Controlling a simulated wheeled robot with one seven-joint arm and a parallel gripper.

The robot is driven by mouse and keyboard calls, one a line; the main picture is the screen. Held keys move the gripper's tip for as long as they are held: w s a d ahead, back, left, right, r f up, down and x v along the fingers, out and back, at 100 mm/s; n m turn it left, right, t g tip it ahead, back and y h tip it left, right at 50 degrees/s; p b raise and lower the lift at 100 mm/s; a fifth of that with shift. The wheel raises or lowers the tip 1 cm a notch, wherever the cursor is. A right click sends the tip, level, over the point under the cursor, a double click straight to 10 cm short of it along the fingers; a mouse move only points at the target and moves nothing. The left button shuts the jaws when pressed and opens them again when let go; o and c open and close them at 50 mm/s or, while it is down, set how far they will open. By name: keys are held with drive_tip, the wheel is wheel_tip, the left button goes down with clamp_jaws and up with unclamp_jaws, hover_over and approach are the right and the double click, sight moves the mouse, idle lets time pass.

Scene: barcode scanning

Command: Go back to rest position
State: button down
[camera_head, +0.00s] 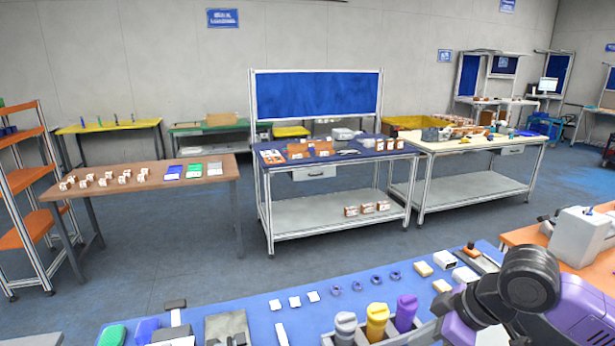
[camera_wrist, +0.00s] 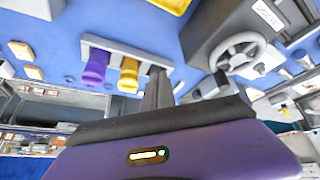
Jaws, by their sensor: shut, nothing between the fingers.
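My gripper (camera_wrist: 157,85) is in the wrist view, its narrow grey fingers together with nothing held between them. It is over the blue work table (camera_head: 245,302), close to a grey holder (camera_wrist: 122,50) with a yellow bottle-like item (camera_wrist: 130,74) and a purple one (camera_wrist: 96,68); I cannot tell whether it touches them. In the head view the same yellow item (camera_head: 377,320) and purple item (camera_head: 406,312) stand beside a grey one (camera_head: 345,327). My purple and black arm is at the lower right there, and the fingers are not visible.
Small white pieces (camera_head: 294,302), dark blue rings (camera_head: 357,286) and beige blocks (camera_head: 423,268) lie on the blue table. A grey machine with a wheel (camera_wrist: 242,55) is close on the right in the wrist view. Open floor (camera_head: 190,255) lies beyond the table.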

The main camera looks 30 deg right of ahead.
drive_tip(key=w+a+r+m+t+y, duration=0.1)
drive_tip(key=w+a+r+m+t, duration=0.1)
drive_tip(key=w+a+r+t, duration=0.45)
drive_tip(key=w+a+r+m+t+y, duration=0.25)
drive_tip(key=a+r, duration=0.35)
drive_tip(key=a, duration=0.4)
drive_tip(key=w+a+r+m+t+y, duration=0.1)
drive_tip(key=w+a+r+t, duration=0.4)
drive_tip(key=a, duration=0.3)
drive_tip(key=s+a+f+m+g+h, duration=0.2)
drive_tip(key=s+f+m+h, duration=0.5)
drive_tip(key=s+f, duration=1.05)
drive_tip(key=s+d+f+n+g, duration=0.15)
drive_tip(key=s+n, duration=0.25)
drive_tip(key=s, duration=0.6)
drive_tip(key=s+d+f+n+g, duration=0.1)
drive_tip(key=s+d+n, duration=0.25)
drive_tip(key=s, duration=0.65)
wheel_tip(320, 180, down, 7)
drive_tip(key=b, duration=0.7)
drive_tip(key=shift+a+y+b, duration=0.3)
drive_tip(key=shift+a+y, duration=0.05)
